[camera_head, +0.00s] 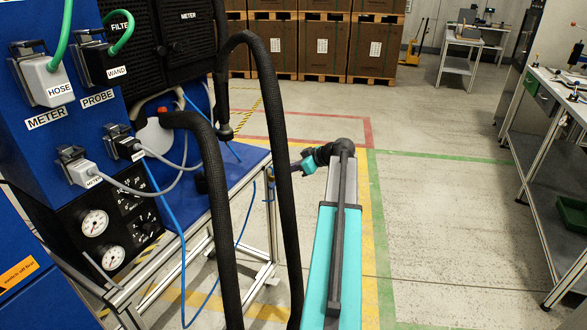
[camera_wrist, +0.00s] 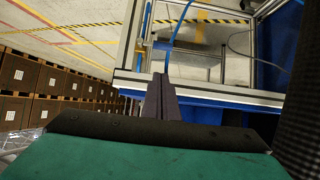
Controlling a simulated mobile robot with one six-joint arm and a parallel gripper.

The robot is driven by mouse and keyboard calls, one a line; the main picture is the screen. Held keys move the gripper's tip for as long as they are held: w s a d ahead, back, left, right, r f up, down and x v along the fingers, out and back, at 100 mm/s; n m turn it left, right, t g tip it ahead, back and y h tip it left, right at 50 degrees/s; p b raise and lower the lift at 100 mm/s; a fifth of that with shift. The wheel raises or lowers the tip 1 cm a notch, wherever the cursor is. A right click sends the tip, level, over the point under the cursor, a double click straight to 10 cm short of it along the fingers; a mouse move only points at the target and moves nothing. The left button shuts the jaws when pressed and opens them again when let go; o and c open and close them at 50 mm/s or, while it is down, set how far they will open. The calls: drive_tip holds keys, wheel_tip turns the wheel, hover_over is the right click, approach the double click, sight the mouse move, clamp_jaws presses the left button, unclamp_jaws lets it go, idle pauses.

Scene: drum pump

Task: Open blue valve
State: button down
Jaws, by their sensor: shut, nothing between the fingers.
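My gripper (camera_head: 273,178) is beside the front right edge of the blue-topped bench (camera_head: 246,166), its teal body to the right and its dark fingers pointing left. In the wrist view the fingers (camera_wrist: 160,80) are together and empty, overlapping the bench's metal frame (camera_wrist: 205,93). A thin blue pipe or hose (camera_wrist: 146,28) runs close by the fingertips, and a second blue hose (camera_wrist: 181,22) curves to its right. I cannot clearly make out a blue valve handle in either view. A black hose partly hides the bench edge near my gripper in the head view.
Thick black hoses (camera_head: 291,240) loop across the head view in front of the bench. A blue cabinet with gauges (camera_head: 94,222) and plugged cables stands at the left. The floor (camera_head: 445,220) to the right is clear up to a workbench (camera_head: 540,185). Stacked boxes (camera_head: 322,45) stand behind.

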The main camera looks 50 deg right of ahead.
sight(279, 180)
drive_tip(key=shift+w+a+f, duration=0.15)
drive_tip(key=shift+w+f, duration=0.4)
drive_tip(key=shift+f, duration=0.4)
drive_tip(key=shift+w+a+f, duration=0.1)
drive_tip(key=shift+w+f, duration=0.45)
drive_tip(key=shift+f, duration=0.4)
drive_tip(key=shift+w+a+f, duration=0.15)
drive_tip(key=shift+w+f, duration=0.4)
drive_tip(key=shift+f, duration=0.4)
